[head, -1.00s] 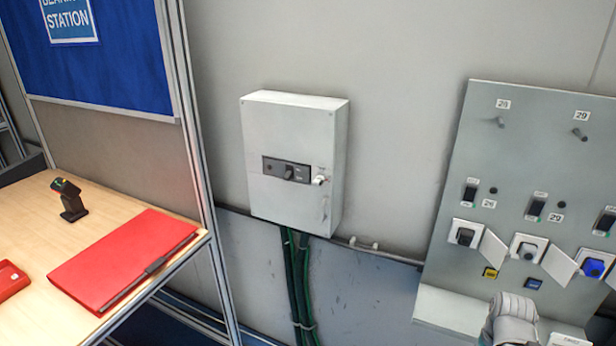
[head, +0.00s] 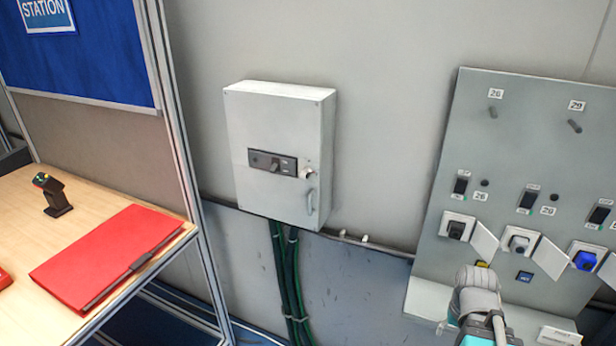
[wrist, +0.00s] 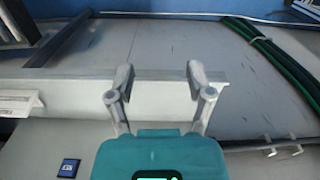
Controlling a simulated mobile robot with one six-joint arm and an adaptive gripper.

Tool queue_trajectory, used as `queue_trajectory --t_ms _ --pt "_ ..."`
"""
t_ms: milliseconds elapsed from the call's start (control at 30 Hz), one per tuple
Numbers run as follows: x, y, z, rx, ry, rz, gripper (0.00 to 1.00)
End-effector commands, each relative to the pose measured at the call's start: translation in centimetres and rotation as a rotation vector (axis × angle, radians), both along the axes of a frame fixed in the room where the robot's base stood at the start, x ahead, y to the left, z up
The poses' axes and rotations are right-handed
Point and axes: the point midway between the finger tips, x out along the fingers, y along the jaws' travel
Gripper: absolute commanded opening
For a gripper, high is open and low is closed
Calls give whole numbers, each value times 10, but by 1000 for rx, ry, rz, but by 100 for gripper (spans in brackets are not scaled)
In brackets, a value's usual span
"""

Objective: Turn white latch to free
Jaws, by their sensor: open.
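The white latch (head: 306,173) is a small knob on the front of a light grey wall box (head: 265,195), right of a black switch plate (head: 272,163). It is small in the head view, and its exact turn is hard to tell. My gripper (wrist: 158,78) is open and empty in the wrist view, its two grey fingers spread in front of a pale ledge. The head view shows part of my arm at the lower right, well right of and below the box. The wrist view does not show the latch.
A grey panel (head: 455,140) with switches, sockets and open flaps stands on the right, with a ledge (head: 425,298) at its foot. Green cables (head: 290,275) hang below the box. A table (head: 100,190) with a red folder (head: 110,255) is on the left.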

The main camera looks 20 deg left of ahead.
Motion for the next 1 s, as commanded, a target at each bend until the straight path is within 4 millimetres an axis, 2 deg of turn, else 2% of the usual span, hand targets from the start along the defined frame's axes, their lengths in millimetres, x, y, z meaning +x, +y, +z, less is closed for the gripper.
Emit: queue_trajectory --t_ms 167,233,567,767,1000 --pt "5 5 3 -36 -15 -11 70" --pt "9 20 5 -64 -27 -24 70" --pt "39 58 29 -270 -182 -100 70" --pt "60 91 52 -384 -342 -143 70" --pt "80 143 87 -463 -574 -175 70"
